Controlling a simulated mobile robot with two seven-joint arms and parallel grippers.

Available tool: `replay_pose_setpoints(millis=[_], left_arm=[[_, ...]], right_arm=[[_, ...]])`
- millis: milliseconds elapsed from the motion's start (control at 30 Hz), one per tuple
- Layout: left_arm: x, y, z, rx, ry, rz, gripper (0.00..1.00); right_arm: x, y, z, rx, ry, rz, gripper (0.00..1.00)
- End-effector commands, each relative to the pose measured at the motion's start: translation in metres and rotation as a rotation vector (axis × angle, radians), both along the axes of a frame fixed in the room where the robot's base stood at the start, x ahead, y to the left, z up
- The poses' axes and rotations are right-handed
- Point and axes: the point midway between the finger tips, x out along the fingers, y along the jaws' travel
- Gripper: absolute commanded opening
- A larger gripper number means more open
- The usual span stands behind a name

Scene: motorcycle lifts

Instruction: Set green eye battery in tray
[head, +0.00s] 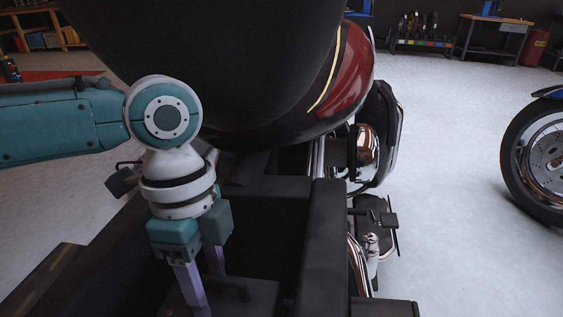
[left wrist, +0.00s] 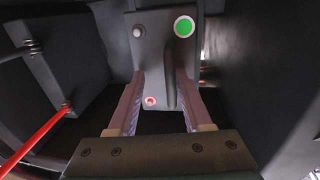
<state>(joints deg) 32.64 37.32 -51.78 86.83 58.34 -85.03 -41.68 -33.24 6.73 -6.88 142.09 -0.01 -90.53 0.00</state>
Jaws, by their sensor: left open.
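The green eye battery (left wrist: 150,48) is a dark grey block with a round green disc near one corner of its top, seen in the left wrist view. A raised dark handle runs along its middle, with a light post and a red-ringed post on its top. My left gripper (left wrist: 160,78) is open, its two purple fingers on either side of the battery's top around the handle. Whether they touch it I cannot tell. In the head view the left gripper (head: 203,282) points down into a dark bay beneath the motorcycle. I cannot make out the tray for certain. My right gripper is out of view.
Another dark box (left wrist: 62,62) with a red cable (left wrist: 38,142) stands left in the wrist view. The motorcycle's tank (head: 348,82) and dark frame walls (head: 325,240) crowd the bay. Open floor (head: 450,220) lies right, before another motorcycle's wheel (head: 540,160).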

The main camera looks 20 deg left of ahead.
Motion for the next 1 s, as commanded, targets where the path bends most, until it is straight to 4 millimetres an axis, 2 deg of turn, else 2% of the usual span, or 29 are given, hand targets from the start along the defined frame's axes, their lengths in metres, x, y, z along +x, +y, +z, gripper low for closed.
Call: replay_pose_setpoints(millis=[167,267,500,700,1000], left_arm=[[-0.001,0.001,-0.001,0.003,0.004,0.000,0.50],[0.000,0.002,0.009,0.002,0.002,0.001,0.50],[0.007,0.008,0.058,0.002,-0.002,0.001,0.50],[0.011,0.012,0.089,0.000,-0.001,0.000,0.50],[0.011,0.013,0.098,0.001,0.001,0.000,0.50]], right_arm=[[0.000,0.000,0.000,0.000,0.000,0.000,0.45],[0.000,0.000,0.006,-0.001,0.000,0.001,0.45],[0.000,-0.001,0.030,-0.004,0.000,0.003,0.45],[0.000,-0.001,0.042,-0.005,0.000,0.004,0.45],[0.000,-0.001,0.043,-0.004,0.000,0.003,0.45]])
